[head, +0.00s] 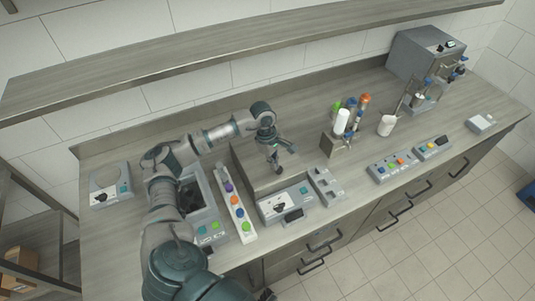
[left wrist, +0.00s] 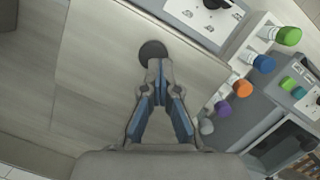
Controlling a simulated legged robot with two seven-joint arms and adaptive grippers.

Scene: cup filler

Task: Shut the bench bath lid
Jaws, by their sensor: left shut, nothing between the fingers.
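A flat grey panel (left wrist: 95,60) with a dark round knob (left wrist: 153,50) lies below my left gripper in the left wrist view; I take it as the lid. It also shows in the head view (head: 249,169), behind a grey unit (head: 285,201) with a control panel. I cannot tell for sure whether it is shut or open. My left gripper (head: 273,168) is shut and empty, pointing down. In the left wrist view its fingertips (left wrist: 159,65) overlap the knob's near edge; contact is unclear.
An open box (head: 216,228) with a dark inside and a strip (head: 238,222) with coloured knobs stand left of the grey unit, close to my left arm. A bottle rack (head: 336,145), a white cup (head: 387,124) and a button panel (head: 391,168) stand to the right.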

